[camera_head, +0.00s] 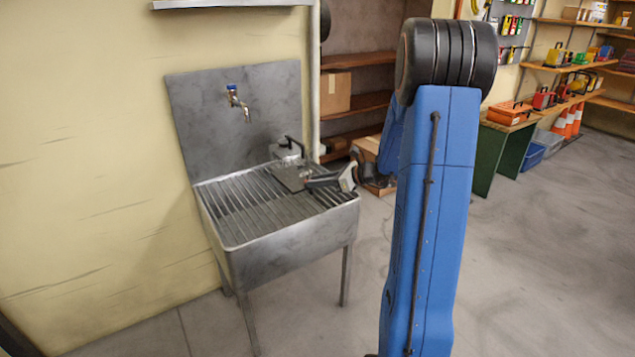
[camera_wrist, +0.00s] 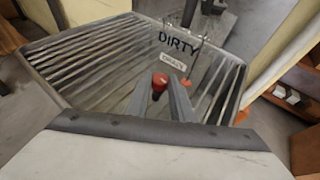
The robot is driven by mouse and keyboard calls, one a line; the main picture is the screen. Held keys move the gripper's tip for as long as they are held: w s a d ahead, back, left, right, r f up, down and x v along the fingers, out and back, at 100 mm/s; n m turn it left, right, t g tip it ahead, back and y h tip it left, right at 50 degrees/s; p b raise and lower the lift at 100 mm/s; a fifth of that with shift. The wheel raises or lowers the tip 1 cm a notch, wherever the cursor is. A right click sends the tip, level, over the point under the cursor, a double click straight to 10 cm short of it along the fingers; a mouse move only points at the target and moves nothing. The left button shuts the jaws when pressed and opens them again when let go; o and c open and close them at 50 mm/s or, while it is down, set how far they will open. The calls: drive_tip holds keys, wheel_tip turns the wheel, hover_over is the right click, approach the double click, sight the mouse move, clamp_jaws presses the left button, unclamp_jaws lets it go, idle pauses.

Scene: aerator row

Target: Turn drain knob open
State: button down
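In the head view my gripper (camera_head: 307,182) reaches over the right side of the slatted metal sink (camera_head: 285,258). The knob is not distinguishable there.
A tap with a blue handle (camera_head: 236,97) is on the sink's back panel (camera_head: 190,110). A pale container with a dark top (camera_head: 286,151) stands at the sink's back. A wooden shelf with a cardboard box (camera_head: 336,93) is behind. Floor in front is clear.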

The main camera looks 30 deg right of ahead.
drive_tip(key=shift+w+d+n+g+y, duration=0.2)
drive_tip(key=shift+n+g+y, duration=0.2)
drive_tip(key=shift+n+y, duration=0.25)
drive_tip(key=shift+n+g+y, duration=0.7)
drive_tip(key=shift+n+y, duration=0.05)
drive_tip(key=shift+n, duration=0.1)
drive_tip(key=c, duration=1.5)
unclamp_jaws()
drive_tip(key=shift+c, duration=0.2)
drive_tip(key=shift+d, duration=0.1)
drive_tip(key=v, duration=1.7)
drive_tip(key=shift+d+r, duration=0.1)
drive_tip(key=shift+d, duration=0.05)
